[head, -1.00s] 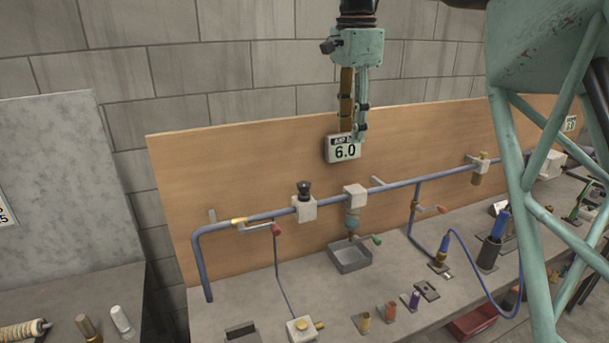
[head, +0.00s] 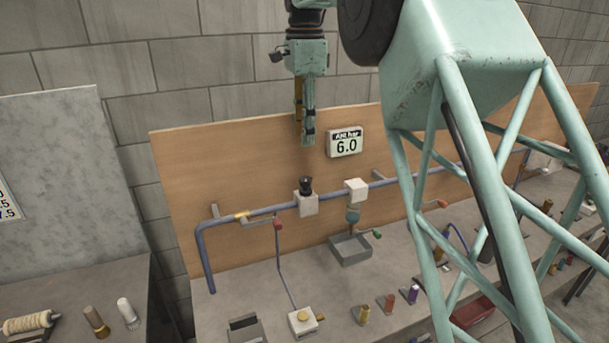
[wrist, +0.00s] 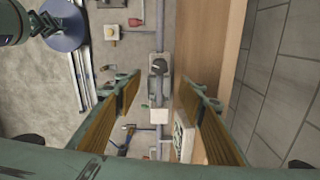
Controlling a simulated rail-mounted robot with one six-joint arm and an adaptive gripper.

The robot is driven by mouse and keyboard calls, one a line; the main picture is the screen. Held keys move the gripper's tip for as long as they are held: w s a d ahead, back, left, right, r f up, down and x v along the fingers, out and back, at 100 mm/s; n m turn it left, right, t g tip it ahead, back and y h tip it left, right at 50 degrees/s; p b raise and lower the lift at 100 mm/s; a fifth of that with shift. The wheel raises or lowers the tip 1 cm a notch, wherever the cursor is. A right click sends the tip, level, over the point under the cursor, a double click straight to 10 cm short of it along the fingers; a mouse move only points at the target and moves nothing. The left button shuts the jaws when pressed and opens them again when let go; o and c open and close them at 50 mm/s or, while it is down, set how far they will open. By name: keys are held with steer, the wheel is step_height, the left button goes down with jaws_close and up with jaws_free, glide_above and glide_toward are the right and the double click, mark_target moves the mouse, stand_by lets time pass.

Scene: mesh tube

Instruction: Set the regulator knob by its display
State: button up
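The regulator is a pale block (head: 307,205) on the blue pipe with a black knob (head: 306,185) on top. The knob also shows in the wrist view (wrist: 158,66), between my fingers and beyond their tips. The display (head: 345,143) on the wooden board reads 6.0; in the wrist view it is seen edge-on (wrist: 183,137) by the right finger. My gripper (head: 304,142) points down above the knob, apart from it. In the wrist view my gripper (wrist: 160,88) is open and empty, its fingers widely parted.
The wooden board (head: 240,165) stands close behind the pipe. A second pale block (head: 356,190) sits right of the regulator, above a grey tray (head: 350,250). A red-ended valve handle (head: 278,225) is to the left. Air above the knob is clear.

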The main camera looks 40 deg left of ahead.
mark_target(305, 179)
steer(key=shift+f, duration=0.15)
steer(key=shift+f+b, duration=0.75)
steer(key=shift+f, duration=6)
steer(key=c, duration=0.9)
